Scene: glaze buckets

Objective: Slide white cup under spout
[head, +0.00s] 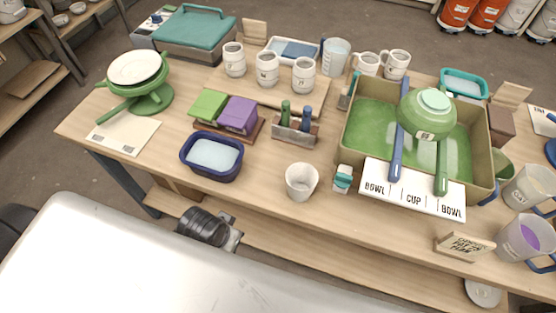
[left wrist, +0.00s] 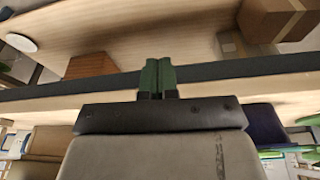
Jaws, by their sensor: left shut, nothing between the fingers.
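The white cup (head: 301,181) stands upright and empty near the front edge of the wooden table, left of a sign marked BOWL, CUP, BOWL (head: 413,190). A green pot (head: 427,113) with a green and a blue handle-like bar sits over the olive tray (head: 359,105) behind that sign. I cannot make out which part is a spout. In the left wrist view my left gripper (left wrist: 159,76) has its green fingertips together, with nothing between them. The cup cannot be made out in that view. My right gripper is not in view.
A small teal-topped bottle (head: 342,180) stands just right of the cup. A blue tub (head: 211,158) is to its left, and a rack with two small bottles (head: 295,127) is behind it. Mugs (head: 267,69) stand farther back. Bare table lies between tub and cup.

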